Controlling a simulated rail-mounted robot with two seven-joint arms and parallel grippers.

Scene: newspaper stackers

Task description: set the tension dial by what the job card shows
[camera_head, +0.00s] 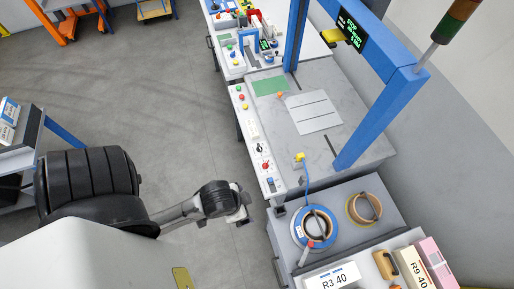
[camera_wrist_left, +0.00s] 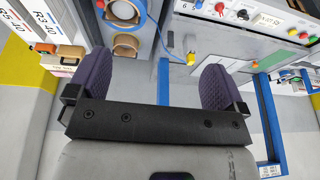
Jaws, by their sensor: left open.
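A control strip (camera_head: 254,140) runs along the front edge of the grey machine table. It carries a black knob (camera_head: 259,148), a red knob (camera_head: 266,166) and several coloured buttons. The strip also shows upside down in the left wrist view, with a black knob (camera_wrist_left: 243,14) and a red knob (camera_wrist_left: 219,8). I cannot tell which knob is the tension dial, and I cannot read its setting. No card is clearly a job card. My left gripper (camera_head: 243,207) is left of the strip's lower end, apart from it. Its two padded fingers (camera_wrist_left: 155,82) are open and empty.
A blue gantry (camera_head: 370,125) with a green-text display (camera_head: 353,35) stands over the table. The floor (camera_head: 170,130) left of the table is clear.

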